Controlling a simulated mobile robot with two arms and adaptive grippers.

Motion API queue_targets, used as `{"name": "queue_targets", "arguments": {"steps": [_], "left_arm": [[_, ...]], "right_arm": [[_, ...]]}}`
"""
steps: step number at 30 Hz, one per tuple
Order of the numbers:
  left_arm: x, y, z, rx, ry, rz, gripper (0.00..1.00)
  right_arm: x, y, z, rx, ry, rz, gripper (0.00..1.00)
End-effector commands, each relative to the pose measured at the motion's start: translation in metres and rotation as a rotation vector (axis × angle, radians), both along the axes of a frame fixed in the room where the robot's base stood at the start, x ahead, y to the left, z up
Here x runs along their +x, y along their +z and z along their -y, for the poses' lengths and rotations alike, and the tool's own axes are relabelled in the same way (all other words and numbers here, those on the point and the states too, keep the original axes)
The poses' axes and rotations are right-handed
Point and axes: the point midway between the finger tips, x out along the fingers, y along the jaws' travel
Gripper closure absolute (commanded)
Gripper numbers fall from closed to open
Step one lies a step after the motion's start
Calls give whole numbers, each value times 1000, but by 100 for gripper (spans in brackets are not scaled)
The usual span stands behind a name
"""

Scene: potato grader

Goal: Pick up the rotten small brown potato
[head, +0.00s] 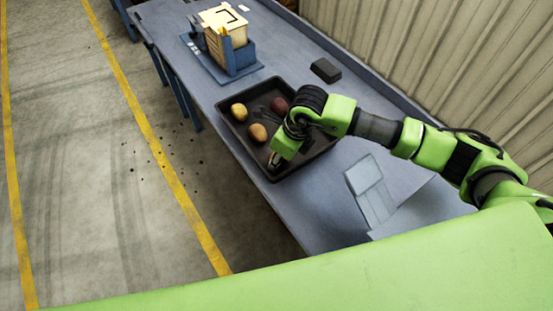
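A black tray (229,124) lies on the blue-grey table. In it I see a yellow potato (239,112), an orange-brown potato (258,132) and a dark red potato (279,105). I cannot pick out a rotten small brown potato; part of the tray is hidden behind my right arm. My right gripper (274,161) points down over the near part of the tray, nearer to me than the orange-brown potato. Its fingers are too small and too hidden to tell whether they are open or hold anything. My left gripper is not in view.
A cream box in a blue stand (243,57) is at the table's far end. A dark block (325,70) lies behind the tray. Light grey panels (366,178) lie right of the tray on the table (320,215). A corrugated wall (440,55) runs behind.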

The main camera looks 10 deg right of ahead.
Motion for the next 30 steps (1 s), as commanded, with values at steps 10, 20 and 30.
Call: {"name": "queue_targets", "arguments": {"steps": [10,20,30], "left_arm": [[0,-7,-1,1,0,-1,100],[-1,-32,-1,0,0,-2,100],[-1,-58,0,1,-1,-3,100]], "right_arm": [[1,7,0,1,1,2,94],[-20,61,-18,4,7,7,94],[-81,111,-61,1,7,6,94]]}}
